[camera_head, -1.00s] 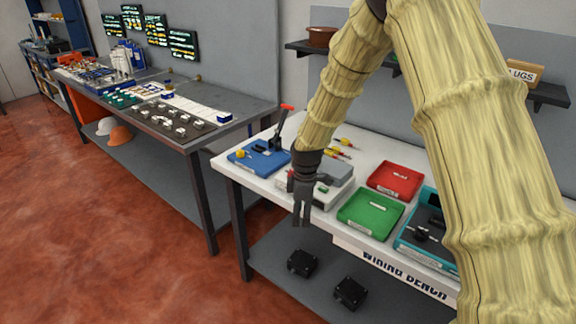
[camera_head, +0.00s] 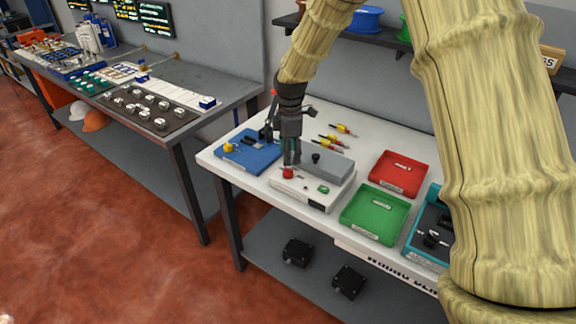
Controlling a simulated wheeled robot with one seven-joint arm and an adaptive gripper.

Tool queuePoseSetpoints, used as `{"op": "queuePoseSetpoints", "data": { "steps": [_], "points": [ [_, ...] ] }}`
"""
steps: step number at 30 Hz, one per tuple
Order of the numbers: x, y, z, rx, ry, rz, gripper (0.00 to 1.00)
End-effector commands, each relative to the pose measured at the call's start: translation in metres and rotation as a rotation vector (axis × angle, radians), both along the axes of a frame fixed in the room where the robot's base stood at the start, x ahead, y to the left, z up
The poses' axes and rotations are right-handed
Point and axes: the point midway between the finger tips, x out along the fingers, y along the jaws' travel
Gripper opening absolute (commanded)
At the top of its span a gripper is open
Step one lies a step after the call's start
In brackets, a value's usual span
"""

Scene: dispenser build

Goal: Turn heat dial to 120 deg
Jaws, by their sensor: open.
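A white and grey bench unit (camera_head: 309,201) stands on the white wiring bench. A red knob (camera_head: 288,173) is on its left front part, a small green display or button (camera_head: 323,189) is to the right of that, and a small black knob (camera_head: 316,157) is on its grey top. No dial marking or angle is readable, and I cannot tell which knob is the heat dial. My gripper (camera_head: 291,163) is open and points down, its fingertips just above or at the red knob. I cannot tell whether they touch it.
A blue tray (camera_head: 236,158) with a red-handled lever tool lies left of the unit. Red (camera_head: 382,188) and green (camera_head: 352,222) trays and a teal tray (camera_head: 406,248) lie to the right. Several red-yellow tools (camera_head: 340,129) lie behind. A shelf runs above the bench.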

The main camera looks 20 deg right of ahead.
Motion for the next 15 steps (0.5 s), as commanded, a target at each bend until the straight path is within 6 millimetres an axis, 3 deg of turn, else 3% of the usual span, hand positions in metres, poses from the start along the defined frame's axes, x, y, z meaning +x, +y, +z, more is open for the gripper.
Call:
{"op": "queuePoseSetpoints", "data": {
  "steps": [9,15],
  "points": [
    [0.012,0.0,-0.054,-0.001,0.014,0.001,0.52],
    [0.01,-0.002,-0.071,-0.001,0.011,-0.003,0.52]
  ]
}}
